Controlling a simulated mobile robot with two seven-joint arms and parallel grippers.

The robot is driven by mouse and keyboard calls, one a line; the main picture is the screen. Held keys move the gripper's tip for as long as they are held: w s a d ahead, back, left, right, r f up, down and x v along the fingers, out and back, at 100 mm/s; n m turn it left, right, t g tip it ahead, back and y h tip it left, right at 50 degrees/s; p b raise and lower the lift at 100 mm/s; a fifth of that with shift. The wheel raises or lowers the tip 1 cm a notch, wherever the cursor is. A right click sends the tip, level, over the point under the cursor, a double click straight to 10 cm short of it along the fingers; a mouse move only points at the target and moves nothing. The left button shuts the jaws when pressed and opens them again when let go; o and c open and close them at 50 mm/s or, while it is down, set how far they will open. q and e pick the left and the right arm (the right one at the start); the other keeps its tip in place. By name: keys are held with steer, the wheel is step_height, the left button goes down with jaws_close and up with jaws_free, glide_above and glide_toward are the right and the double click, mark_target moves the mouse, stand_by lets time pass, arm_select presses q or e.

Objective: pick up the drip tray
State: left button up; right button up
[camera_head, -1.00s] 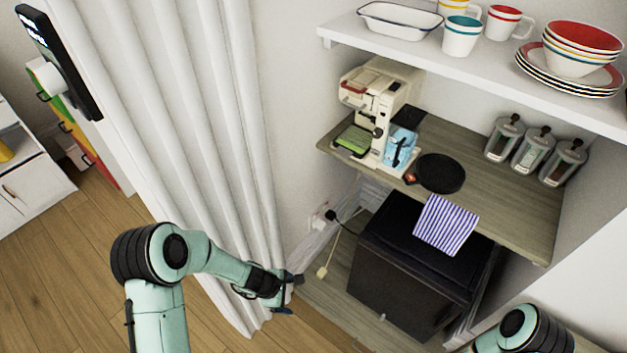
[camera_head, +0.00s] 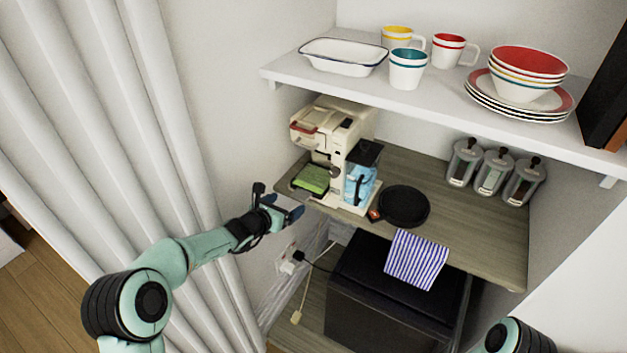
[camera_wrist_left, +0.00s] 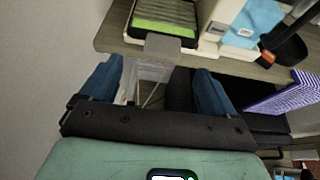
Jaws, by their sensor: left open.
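The drip tray (camera_head: 312,179), with a green top, sits at the base of the cream coffee machine (camera_head: 327,128) on the wooden counter. In the left wrist view, the drip tray (camera_wrist_left: 165,20) shows a green ribbed top and dark rim at the top, partly cut off. A pale grey block (camera_wrist_left: 163,48) sticks out in front of it, over the counter edge. My left gripper (camera_head: 280,203) is open and empty, just left of and in front of the tray, apart from it. Its blue fingers (camera_wrist_left: 158,85) point toward the tray. My right gripper is out of view.
A white shelf (camera_head: 430,98) with crockery hangs above. A striped cloth (camera_head: 416,259) hangs off the counter's front edge. A white curtain (camera_head: 110,130) is at left.

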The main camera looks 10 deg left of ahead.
mark_target(298, 198)
arm_select(q)
steer(key=shift+p+x, duration=1.1)
steer(key=shift+x, duration=1.9)
steer(key=shift+s+d, duration=0.15)
steer(key=shift+d, duration=0.05)
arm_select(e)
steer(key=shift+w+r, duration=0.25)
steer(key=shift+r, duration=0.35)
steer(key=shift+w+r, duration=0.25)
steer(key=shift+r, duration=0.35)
arm_select(q)
steer(key=c, duration=1.3)
